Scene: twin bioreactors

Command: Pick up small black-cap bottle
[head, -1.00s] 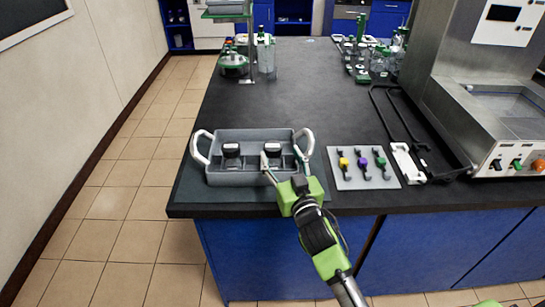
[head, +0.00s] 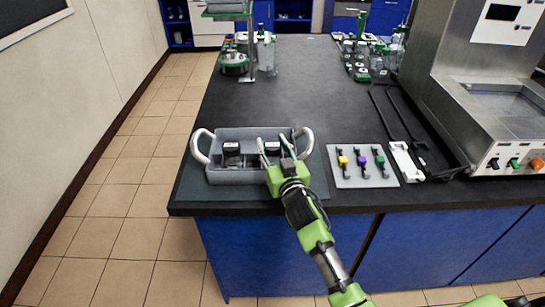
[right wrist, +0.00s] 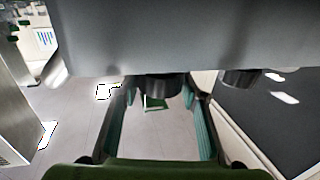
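Two bottles with black caps stand in a grey two-handled tray (head: 230,178) at the near left of the bench. The left bottle (head: 231,149) is clear of my arm. The right bottle (head: 272,147) is partly hidden by my right gripper (head: 275,150), which reaches over the tray's front wall with its fingers open. In the right wrist view, a black cap (right wrist: 162,87) shows beyond the open fingers (right wrist: 160,128), roughly in line with the gap between them. Another black cap (right wrist: 238,78) is to its right. I cannot see contact. My left gripper is out of view.
A light plate with yellow, purple and green-marked pieces (head: 342,180) lies right of the tray. A white-and-black handled rack (head: 405,161) and a steel bath (head: 500,110) stand further right. Glassware (head: 235,60) stands at the back. The bench middle is clear.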

